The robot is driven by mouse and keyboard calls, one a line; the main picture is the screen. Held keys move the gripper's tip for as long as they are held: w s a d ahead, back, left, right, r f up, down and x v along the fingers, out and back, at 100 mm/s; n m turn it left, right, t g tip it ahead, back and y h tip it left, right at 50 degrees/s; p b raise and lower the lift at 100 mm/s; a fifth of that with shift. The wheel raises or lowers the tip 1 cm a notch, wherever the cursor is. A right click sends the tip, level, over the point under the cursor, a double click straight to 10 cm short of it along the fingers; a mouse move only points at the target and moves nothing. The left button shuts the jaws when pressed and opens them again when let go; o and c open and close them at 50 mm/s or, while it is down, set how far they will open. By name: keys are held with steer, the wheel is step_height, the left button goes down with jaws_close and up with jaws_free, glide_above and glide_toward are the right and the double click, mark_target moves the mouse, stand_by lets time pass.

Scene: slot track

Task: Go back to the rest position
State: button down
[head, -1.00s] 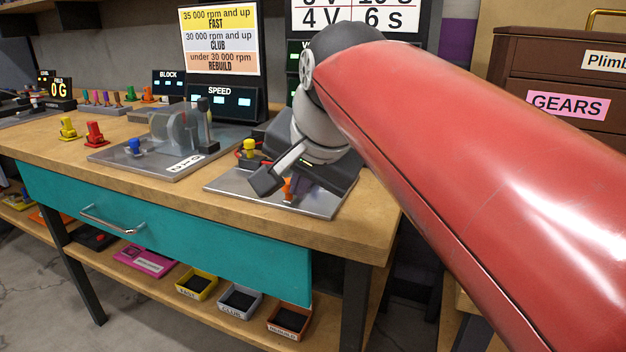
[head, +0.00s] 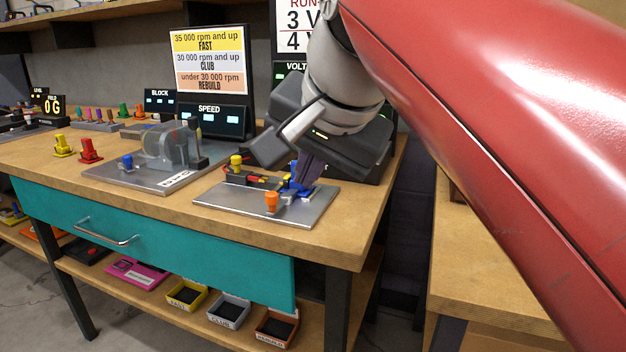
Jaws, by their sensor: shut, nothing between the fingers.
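My gripper (head: 303,180) hangs over the right part of the workbench, in front of a dark device. Its fingers look shut and hold nothing; they are small and dark in this view. The fingertips point down near a blue piece (head: 297,190) on a metal plate (head: 240,207). I cannot tell whether they touch it. My red arm crosses the upper right of the head view and hides what is behind it.
On the plate are an orange knob (head: 271,201) and a yellow knob (head: 236,162). A clear-covered rig (head: 170,150) stands to the left, with red (head: 90,150) and yellow (head: 63,146) pieces beyond. A wooden surface (head: 480,260) is at right.

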steer(key=shift+s+r, duration=0.15)
steer(key=shift+d, duration=0.1)
steer(key=s+d+f+n+h, duration=0.1)
steer(key=s+d+f, duration=0.2)
steer(key=f, duration=0.6)
steer(key=s+d+f+n+h, duration=0.1)
steer(key=s+d+f, duration=0.1)
steer(key=d+f, duration=0.6)
steer(key=s+d+f+n+g+h, duration=0.1)
steer(key=d+f, duration=0.4)
steer(key=f, duration=0.6)
steer(key=s+n, duration=0.1)
steer(key=s, duration=0.1)
steer(key=shift+s+d+f, duration=0.15)
steer(key=shift+s+d, duration=0.15)
steer(key=shift+d, duration=0.1)
